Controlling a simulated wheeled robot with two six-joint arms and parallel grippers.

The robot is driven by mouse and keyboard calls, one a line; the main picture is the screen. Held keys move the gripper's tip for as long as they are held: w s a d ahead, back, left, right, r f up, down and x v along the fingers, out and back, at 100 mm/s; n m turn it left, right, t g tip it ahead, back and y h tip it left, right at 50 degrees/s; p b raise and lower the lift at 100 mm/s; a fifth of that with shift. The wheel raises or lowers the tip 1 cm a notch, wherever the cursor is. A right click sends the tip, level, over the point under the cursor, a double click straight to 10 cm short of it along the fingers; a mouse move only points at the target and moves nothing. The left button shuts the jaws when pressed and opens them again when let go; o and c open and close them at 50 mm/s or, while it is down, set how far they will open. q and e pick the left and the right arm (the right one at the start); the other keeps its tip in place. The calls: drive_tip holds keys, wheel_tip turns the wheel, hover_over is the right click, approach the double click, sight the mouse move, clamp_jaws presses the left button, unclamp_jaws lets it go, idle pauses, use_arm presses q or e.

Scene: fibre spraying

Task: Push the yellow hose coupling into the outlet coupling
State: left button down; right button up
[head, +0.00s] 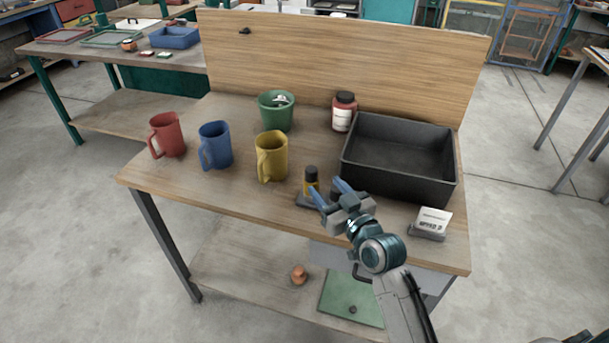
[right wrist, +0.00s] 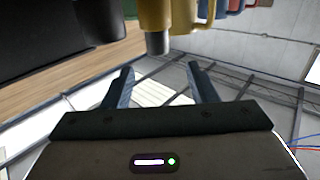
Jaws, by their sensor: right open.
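My left gripper is out of view.
A black bin (head: 395,182) stands close behind and right of the gripper. A yellow mug (head: 271,158), blue mug (head: 215,146) and red mug (head: 167,135) stand left. A white-topped block (head: 432,220) sits right. The front left tabletop is clear.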

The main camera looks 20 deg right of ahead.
sight(313, 170)
drive_tip(key=p+x, duration=0.2)
drive_tip(key=x, duration=0.5)
drive_tip(key=shift+w+d+r+p, duration=0.1)
drive_tip(key=shift+w+p, duration=0.25)
drive_tip(key=shift+w, duration=0.3)
drive_tip(key=shift+w+f, duration=0.1)
drive_tip(key=shift+f, duration=0.1)
drive_tip(key=shift+c, duration=0.3)
drive_tip(key=shift+r, duration=0.1)
drive_tip(key=c, duration=1)
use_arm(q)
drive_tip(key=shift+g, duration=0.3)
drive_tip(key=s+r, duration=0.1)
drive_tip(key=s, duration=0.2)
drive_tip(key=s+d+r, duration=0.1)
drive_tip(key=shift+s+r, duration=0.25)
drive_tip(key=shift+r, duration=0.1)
use_arm(e)
drive_tip(key=shift+c, duration=0.2)
